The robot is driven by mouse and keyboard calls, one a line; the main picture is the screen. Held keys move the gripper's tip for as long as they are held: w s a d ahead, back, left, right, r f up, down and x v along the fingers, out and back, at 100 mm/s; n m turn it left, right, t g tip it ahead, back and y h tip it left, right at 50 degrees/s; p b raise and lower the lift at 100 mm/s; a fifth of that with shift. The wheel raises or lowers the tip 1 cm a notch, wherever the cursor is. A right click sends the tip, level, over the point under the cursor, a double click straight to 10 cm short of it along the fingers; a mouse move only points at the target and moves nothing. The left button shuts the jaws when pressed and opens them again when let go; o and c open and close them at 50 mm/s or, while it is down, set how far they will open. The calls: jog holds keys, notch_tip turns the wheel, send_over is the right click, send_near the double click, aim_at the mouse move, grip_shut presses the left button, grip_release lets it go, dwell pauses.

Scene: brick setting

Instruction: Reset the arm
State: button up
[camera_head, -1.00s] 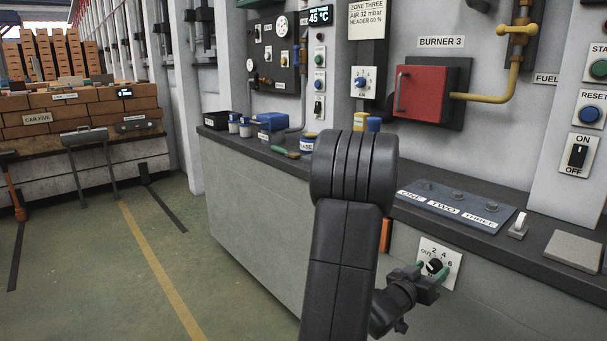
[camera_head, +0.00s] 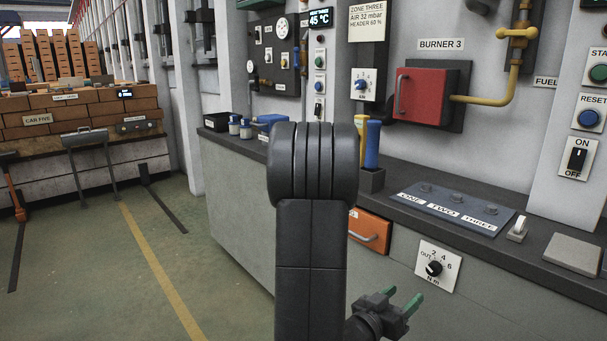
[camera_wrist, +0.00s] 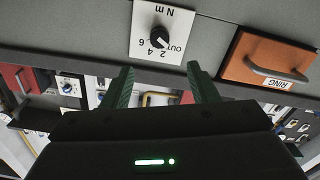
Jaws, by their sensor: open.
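My gripper (camera_head: 402,301) is open and empty, its green fingertips apart, low in front of the grey bench front. The white dial plate with a black knob (camera_head: 434,268) is on the bench front, up and to the right of my gripper. In the wrist view my gripper (camera_wrist: 164,84) shows its two green fingers spread at the lower middle. The knob (camera_wrist: 156,40) appears upside down beyond them, apart from the fingers. My arm rises in the middle of the head view and hides part of the bench.
An orange drawer (camera_head: 369,231) with a handle is in the bench front. A blue panel (camera_head: 450,208) marked ONE, TWO, THREE lies on the bench top. A red burner box (camera_head: 424,95) is on the wall. The floor at left (camera_head: 100,270) is mostly clear.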

aim_at(432, 272)
jog(key=x, duration=1.2)
jog(key=shift+w+d+b, duration=0.15)
jog(key=shift+d+b, duration=0.2)
jog(key=shift+b, duration=0.05)
jog(key=shift+a+m, duration=0.2)
jog(key=shift+m, duration=0.7)
jog(key=m, duration=0.6)
jog(key=m+p, duration=0.1)
jog(key=m, duration=0.4)
jog(key=shift+r+p, duration=0.1)
jog(key=shift+p, duration=0.2)
jog(key=shift+m+p, duration=0.7)
jog(key=shift+m, duration=0.9)
